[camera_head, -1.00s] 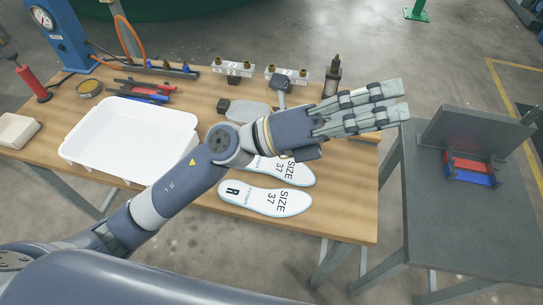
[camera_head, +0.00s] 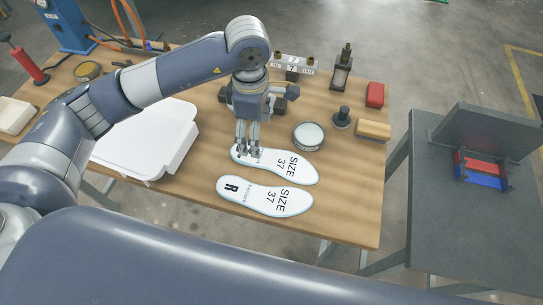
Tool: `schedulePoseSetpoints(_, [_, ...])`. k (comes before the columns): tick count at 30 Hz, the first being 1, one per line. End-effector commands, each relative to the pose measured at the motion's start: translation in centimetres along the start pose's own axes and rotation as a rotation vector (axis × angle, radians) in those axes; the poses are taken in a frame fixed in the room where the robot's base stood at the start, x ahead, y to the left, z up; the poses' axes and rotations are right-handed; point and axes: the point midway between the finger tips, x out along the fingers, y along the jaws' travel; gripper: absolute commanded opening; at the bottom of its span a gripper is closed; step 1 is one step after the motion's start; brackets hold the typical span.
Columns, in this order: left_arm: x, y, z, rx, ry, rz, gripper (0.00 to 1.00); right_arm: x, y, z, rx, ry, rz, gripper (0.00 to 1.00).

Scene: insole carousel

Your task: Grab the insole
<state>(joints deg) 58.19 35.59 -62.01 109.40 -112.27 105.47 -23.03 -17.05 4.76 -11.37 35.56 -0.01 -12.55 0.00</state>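Two white insoles marked "SIZE 37" lie flat on the wooden table near its front edge. The nearer insole (camera_head: 265,197) carries an "R" and is fully uncovered. The farther insole (camera_head: 285,165) lies just behind it. My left gripper (camera_head: 248,154) points down over the left end of the farther insole, with its fingertips at or just above the surface. The fingers hide part of that end. I cannot tell whether they touch it or how far apart they are. My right gripper is not in view.
An empty white tray (camera_head: 122,168) stands left of the insoles, partly behind my arm. Behind and right are a round tin (camera_head: 308,136), a black knobbed piece (camera_head: 341,118), a brush (camera_head: 373,130) and a red block (camera_head: 375,95).

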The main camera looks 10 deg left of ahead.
Motion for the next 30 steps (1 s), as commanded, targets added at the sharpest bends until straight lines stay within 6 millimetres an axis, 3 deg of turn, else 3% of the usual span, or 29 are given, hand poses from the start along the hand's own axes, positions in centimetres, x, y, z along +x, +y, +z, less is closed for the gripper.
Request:
schedulePoseSetpoints(4, [2.4,-0.1,0.0,-0.001,-0.001,-0.006,0.77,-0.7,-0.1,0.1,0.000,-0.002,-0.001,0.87])
schedulePoseSetpoints(12, [4.6,0.0,-0.1,0.000,-0.002,-0.006,0.77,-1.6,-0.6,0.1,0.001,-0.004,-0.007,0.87])
schedulePoseSetpoints(21, [8.7,0.3,-0.4,0.000,-0.004,-0.004,0.77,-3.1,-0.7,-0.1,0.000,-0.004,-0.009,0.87])
schedulePoseSetpoints(29, [9.1,0.4,-0.4,0.002,-0.005,-0.003,0.77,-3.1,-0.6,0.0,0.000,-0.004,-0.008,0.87])
schedulePoseSetpoints(30, [9.1,0.4,-0.3,0.002,-0.005,-0.003,0.73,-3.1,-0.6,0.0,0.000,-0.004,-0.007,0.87])
